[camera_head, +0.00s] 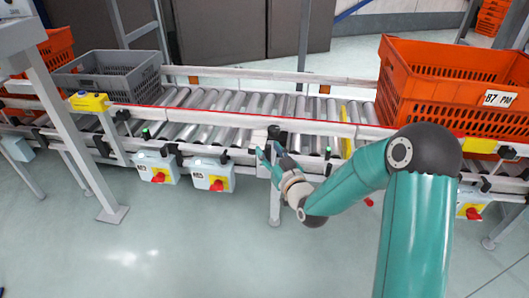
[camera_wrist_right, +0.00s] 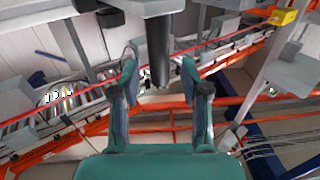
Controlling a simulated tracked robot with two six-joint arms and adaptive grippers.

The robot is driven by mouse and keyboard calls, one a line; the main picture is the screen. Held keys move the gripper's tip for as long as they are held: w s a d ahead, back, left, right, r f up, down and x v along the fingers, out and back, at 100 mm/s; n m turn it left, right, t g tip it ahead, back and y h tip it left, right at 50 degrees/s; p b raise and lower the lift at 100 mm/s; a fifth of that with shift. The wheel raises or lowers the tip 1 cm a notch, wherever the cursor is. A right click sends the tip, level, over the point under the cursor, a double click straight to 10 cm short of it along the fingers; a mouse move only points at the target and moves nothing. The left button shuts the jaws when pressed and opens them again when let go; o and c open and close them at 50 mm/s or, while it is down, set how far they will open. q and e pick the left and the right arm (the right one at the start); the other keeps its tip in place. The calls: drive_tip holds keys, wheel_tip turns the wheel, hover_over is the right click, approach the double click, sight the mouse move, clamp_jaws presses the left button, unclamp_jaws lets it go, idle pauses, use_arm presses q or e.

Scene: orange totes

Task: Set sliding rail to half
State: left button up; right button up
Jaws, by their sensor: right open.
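The roller conveyor (camera_head: 240,105) crosses the head view, with a pale front rail (camera_head: 215,122) edged in red. A dark knob-like handle (camera_head: 273,132) stands at this rail, beside a small white block. I cannot tell for sure which part is the sliding rail. My right gripper (camera_head: 269,154) is just in front of and below the handle in the head view. In the right wrist view my right gripper (camera_wrist_right: 159,75) is open, its fingers on either side of a black cylindrical handle (camera_wrist_right: 158,45), with gaps visible. My left gripper is not in view.
A grey crate (camera_head: 112,66) sits on the conveyor at the left, and a large orange tote (camera_head: 455,62) sits at the right. Grey switch boxes (camera_head: 212,172) with red knobs hang under the front rail. A yellow strip (camera_head: 346,130) crosses the rollers. The floor in front is clear.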

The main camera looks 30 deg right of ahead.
drive_tip(key=shift+w+d, duration=0.1)
drive_tip(key=shift+w, duration=0.7)
drive_tip(key=shift+c, duration=0.3)
clamp_jaws()
